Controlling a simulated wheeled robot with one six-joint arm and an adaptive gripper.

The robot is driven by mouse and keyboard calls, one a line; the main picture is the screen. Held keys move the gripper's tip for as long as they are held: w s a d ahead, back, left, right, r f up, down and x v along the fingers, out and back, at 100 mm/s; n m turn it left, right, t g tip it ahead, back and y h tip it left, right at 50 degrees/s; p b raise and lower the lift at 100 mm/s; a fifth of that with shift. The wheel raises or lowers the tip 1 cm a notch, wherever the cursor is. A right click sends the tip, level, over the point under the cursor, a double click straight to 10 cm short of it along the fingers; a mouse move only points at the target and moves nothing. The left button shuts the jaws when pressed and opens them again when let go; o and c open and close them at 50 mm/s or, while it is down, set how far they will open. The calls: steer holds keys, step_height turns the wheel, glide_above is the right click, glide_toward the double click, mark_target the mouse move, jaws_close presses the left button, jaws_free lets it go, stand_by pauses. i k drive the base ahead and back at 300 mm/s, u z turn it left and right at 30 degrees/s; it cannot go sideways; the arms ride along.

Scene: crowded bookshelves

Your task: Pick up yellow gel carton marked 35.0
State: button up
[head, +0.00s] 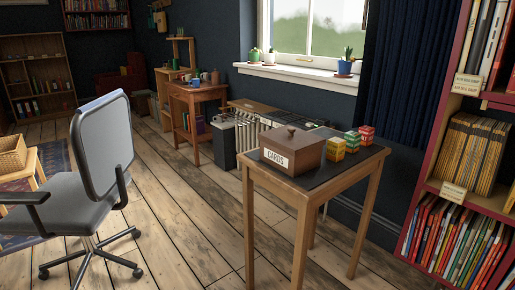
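Three small cartons stand in a row on the dark top of a small wooden table (340,168), along its far right side. The nearest carton (338,149) looks yellow and green. The middle carton (352,141) looks yellow and orange with some green. The farthest carton (366,135) looks red with some yellow. Their print is too small to read, so I cannot tell which is marked 35.0. My gripper is not in view.
A brown lidded box (292,150) labelled CARDS sits left of the cartons. A full bookshelf (423,185) stands close on the right. A grey office chair (100,150) is at left. Wooden floor (185,235) is open between chair and table.

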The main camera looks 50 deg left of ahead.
mark_target(336, 146)
steer(key=u, duration=0.9)
steer(key=i, duration=0.85)
steer(key=u, duration=0.7)
